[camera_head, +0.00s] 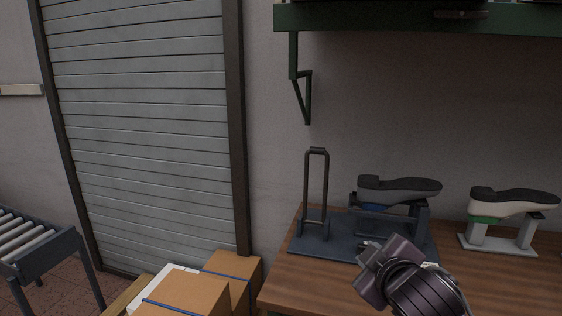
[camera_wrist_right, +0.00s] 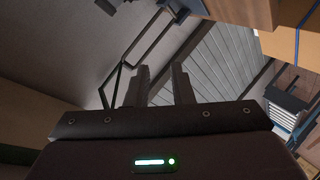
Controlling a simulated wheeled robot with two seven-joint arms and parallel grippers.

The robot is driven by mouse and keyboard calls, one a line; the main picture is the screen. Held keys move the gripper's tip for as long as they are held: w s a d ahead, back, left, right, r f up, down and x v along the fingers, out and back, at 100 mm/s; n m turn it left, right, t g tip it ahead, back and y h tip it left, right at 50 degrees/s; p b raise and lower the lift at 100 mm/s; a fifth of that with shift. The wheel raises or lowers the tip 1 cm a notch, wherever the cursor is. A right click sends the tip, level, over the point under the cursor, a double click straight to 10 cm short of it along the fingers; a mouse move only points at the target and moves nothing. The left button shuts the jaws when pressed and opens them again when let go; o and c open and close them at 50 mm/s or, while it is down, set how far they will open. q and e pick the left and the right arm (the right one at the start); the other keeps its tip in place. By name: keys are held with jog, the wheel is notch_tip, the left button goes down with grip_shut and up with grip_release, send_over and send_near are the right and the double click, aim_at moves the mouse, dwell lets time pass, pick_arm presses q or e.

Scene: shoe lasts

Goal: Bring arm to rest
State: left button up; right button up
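My right gripper (camera_head: 368,246) hangs over the front of the wooden bench at the lower right of the head view. In the right wrist view its two fingers (camera_wrist_right: 161,88) are apart with nothing between them. A grey shoe form with a dark sole (camera_head: 398,190) sits sole-up on a dark blue stand (camera_head: 325,240), behind my right gripper. A cream shoe form with a dark sole (camera_head: 505,202) sits sole-up on a pale stand (camera_head: 497,244) to the right. My left gripper is in neither view.
The wooden bench (camera_head: 300,283) has bare surface at its front left. An upright dark loop frame (camera_head: 316,190) rises from the blue stand. A green shelf (camera_head: 400,17) overhangs the bench. Cardboard boxes (camera_head: 190,296) stand left of the bench, and a roller conveyor (camera_head: 40,255) is farther left.

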jog(key=s+d+f+m+g, duration=0.3)
jog(key=s+f+m+g, duration=0.6)
jog(key=s+f, duration=1.55)
notch_tip(320, 180, down, 34)
jog(key=r+n+g, duration=0.1)
jog(key=g, duration=0.1)
jog(key=s+d+f+g, duration=0.1)
jog(key=s+d+f, duration=0.2)
jog(key=s+f, duration=1.4)
jog(key=s, duration=0.2)
jog(key=shift+s+d+g, duration=0.2)
jog(key=shift+s+g, duration=0.1)
jog(key=shift+s, duration=0.05)
jog(key=shift+r, duration=0.1)
